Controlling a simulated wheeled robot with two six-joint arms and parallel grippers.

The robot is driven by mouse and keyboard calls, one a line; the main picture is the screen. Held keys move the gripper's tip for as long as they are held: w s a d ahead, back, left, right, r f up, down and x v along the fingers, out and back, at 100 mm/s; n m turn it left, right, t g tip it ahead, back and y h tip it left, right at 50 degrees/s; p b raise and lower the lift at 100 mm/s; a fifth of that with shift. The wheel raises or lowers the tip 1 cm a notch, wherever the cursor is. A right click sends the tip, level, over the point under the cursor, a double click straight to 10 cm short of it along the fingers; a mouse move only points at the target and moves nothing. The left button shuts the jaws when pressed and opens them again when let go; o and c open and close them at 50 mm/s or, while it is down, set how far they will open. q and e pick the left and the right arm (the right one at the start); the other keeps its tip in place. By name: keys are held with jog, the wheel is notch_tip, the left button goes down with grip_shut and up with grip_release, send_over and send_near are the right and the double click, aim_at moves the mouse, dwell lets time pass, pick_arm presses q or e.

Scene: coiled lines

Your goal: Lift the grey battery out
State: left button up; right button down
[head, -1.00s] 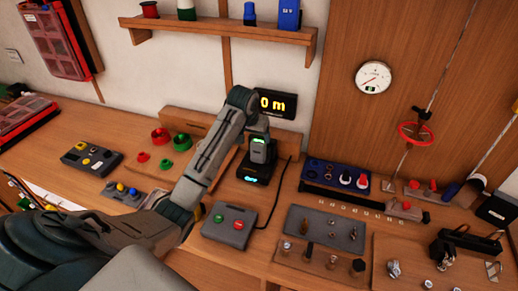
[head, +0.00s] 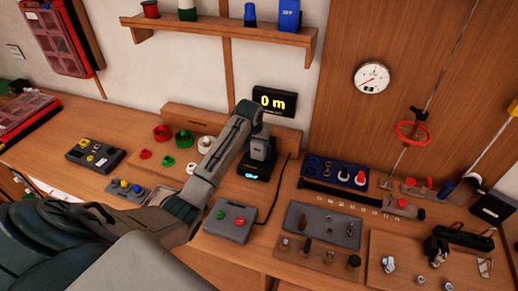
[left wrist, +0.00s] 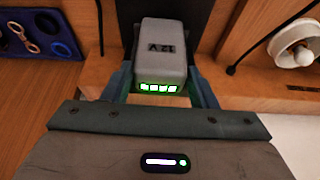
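The grey battery (head: 259,149) stands upright in a black charger (head: 254,169) with a lit blue display, at the back middle of the bench. In the left wrist view the battery (left wrist: 161,50) shows "12V" and a row of green lights on its near end. My left gripper (head: 263,132) is down at the battery's top, with one finger on each side of it. The left wrist view shows both fingers very close to its sides; I cannot tell whether they touch. My right gripper is not in view.
A grey box (head: 231,220) with a green and a red button is in front of the charger. A black cable (head: 279,190) runs at its right. A blue holder (head: 336,173) stands farther right.

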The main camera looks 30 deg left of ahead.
pick_arm(q)
jog(key=c, duration=1)
jog(key=shift+w+r, duration=0.1)
jog(key=shift+r, duration=0.05)
jog(key=shift+r+b, duration=0.35)
notch_tip(320, 180, up, 11)
jog(key=shift+r+b, duration=0.15)
jog(key=shift+b, duration=0.35)
